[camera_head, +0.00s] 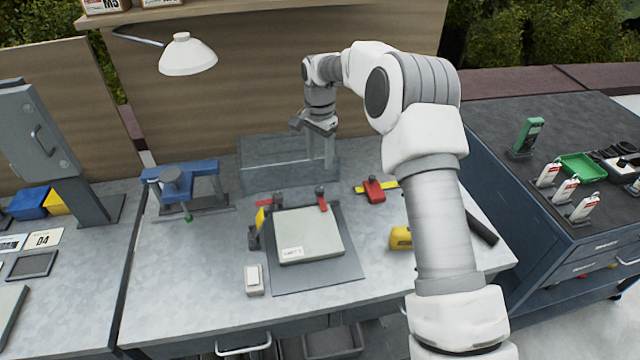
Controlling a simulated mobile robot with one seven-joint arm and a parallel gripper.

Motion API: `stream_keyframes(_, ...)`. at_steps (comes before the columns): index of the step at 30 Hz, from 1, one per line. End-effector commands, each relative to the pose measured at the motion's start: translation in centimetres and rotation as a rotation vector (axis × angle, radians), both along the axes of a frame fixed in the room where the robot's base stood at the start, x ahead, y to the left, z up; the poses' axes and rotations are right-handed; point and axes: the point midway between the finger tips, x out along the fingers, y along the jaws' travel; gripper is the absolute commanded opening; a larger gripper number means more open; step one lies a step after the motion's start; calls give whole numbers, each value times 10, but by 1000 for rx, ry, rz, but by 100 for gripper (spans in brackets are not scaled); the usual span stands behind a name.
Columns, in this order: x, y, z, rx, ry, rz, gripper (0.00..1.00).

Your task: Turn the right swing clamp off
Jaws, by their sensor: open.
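The right swing clamp (321,195) stands at the back right edge of a pale rectangular panel (309,235). Its red arm points forward onto the panel's back right corner. The left swing clamp (277,201) stands at the panel's back left, with its red arm pointing left, off the panel. My gripper (314,127) is open and empty above the back of the bench, in front of the board wall. It is above and behind the right clamp, well apart from it.
The panel lies on a dark base plate (342,276). A grey metal bin (265,175) stands behind it. A red and yellow tool (374,191) lies right, a yellow object (400,238) near my arm. A blue vise-like fixture (183,180) stands left. A white lamp (187,56) hangs above.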

Motion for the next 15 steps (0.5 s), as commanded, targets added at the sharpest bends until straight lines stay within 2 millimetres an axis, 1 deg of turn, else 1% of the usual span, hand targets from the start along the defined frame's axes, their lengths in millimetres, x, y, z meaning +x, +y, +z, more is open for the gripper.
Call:
stream_keyframes(1,-1,0,-13,-1,5,0,64)
stream_keyframes(9,-1,0,-68,1,4,0,64)
stream_keyframes(12,-1,-1,-83,-1,2,1,64)
stream_keyframes(15,0,-1,-94,0,1,0,64)
